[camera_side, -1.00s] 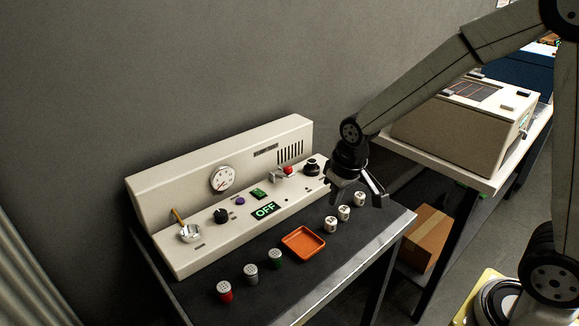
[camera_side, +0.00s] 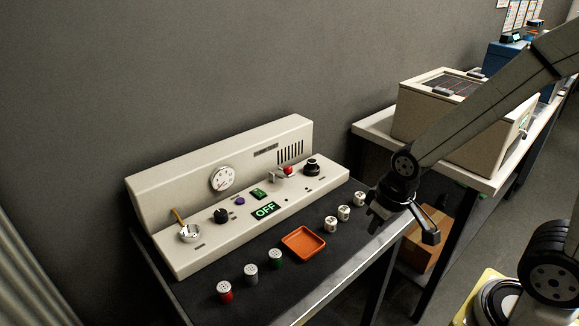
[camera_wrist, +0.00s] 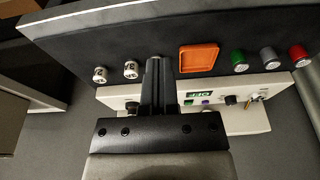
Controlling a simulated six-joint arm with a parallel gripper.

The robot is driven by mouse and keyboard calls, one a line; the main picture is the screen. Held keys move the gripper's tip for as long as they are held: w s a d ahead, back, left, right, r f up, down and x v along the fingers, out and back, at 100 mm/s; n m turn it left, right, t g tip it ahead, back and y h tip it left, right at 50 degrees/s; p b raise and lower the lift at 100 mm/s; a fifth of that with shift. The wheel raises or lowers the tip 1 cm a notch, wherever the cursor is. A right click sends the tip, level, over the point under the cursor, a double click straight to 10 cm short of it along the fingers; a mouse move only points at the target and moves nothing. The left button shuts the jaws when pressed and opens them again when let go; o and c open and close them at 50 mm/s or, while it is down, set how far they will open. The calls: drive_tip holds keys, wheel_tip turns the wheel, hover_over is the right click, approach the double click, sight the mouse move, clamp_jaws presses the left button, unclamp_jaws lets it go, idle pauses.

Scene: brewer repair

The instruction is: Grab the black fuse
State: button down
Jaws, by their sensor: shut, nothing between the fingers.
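A short black cylinder with a wide base (camera_side: 312,166) stands on the right end of the cream machine's panel (camera_side: 205,250) in the side view. It may be the black fuse; I cannot tell for sure. A black knob (camera_side: 221,216) sits further left on the panel. My gripper (camera_side: 375,222) is right of the machine, over the table's right edge, apart from the black cylinder. In the wrist view my gripper (camera_wrist: 157,65) is shut and empty, its fingers together over the table and partly covering the machine.
Several white marked cylinders (camera_side: 344,213) stand just left of my gripper. An orange tray (camera_side: 303,242) lies mid-table. Red (camera_side: 225,292), grey (camera_side: 251,273) and green (camera_side: 275,258) capped cylinders stand at the front. A second table (camera_side: 470,177) holds a beige box (camera_side: 420,118).

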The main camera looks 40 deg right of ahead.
idle(0.3)
drive_tip(key=shift+c, duration=1.1)
unclamp_jaws()
drive_tip(key=m+t+y, duration=0.7)
drive_tip(key=m+y, duration=0.3)
drive_tip(key=m, duration=1.7)
approach(315, 160)
drive_tip(key=x, duration=0.3)
drive_tip(key=shift+a, duration=0.15)
drive_tip(key=shift+x, duration=1.3)
